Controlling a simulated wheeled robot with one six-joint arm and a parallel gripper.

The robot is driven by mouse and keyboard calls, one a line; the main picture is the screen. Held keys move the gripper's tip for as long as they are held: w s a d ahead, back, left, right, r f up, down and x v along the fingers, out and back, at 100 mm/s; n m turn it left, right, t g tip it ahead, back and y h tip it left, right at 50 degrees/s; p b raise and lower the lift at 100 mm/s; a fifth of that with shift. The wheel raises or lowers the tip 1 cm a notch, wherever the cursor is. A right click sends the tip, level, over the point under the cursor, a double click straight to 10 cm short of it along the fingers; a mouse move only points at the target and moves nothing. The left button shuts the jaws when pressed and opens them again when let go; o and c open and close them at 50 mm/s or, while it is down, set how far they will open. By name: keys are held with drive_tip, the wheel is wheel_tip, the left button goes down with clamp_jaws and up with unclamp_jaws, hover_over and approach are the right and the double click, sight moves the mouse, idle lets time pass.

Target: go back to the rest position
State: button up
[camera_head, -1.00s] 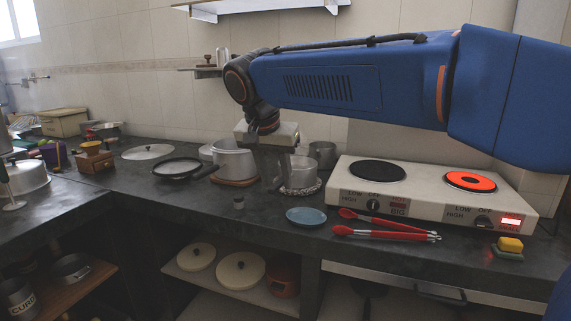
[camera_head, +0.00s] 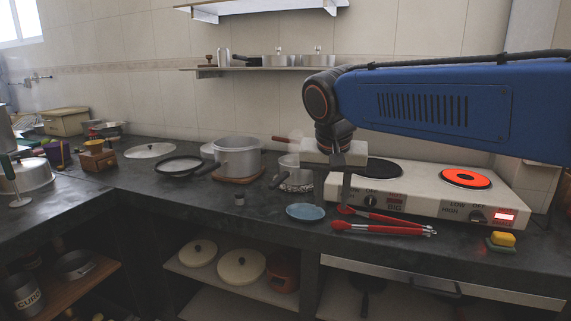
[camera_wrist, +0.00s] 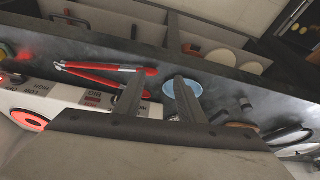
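My gripper (camera_head: 340,192) hangs fingers down in front of the left end of the hot plate, above the counter and a little behind the blue plate. In the wrist view my gripper (camera_wrist: 160,82) shows its two fingers spread apart with nothing between them. A small steel canister (camera_head: 240,199) stands on the counter to the left of the blue plate. Another steel canister (camera_head: 224,57) stands on the wall shelf. A larger labelled canister (camera_head: 24,295) is in the lower left shelving.
The hot plate (camera_head: 425,195) has one burner (camera_head: 465,178) glowing red. Red tongs (camera_head: 385,228), a blue plate (camera_head: 305,211), a sponge (camera_head: 502,239) and pots (camera_head: 238,157) stand around the counter. The wall shelf (camera_head: 265,68) overhangs the back.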

drive_tip(key=s+d+f+n+t+y, duration=0.1)
drive_tip(key=s+d+f+n, duration=0.1)
drive_tip(key=s+d+f, duration=1.6)
drive_tip(key=s, duration=0.3)
drive_tip(key=shift+s+d+n, duration=0.2)
drive_tip(key=shift+d+n, duration=0.1)
drive_tip(key=shift+n, duration=0.1)
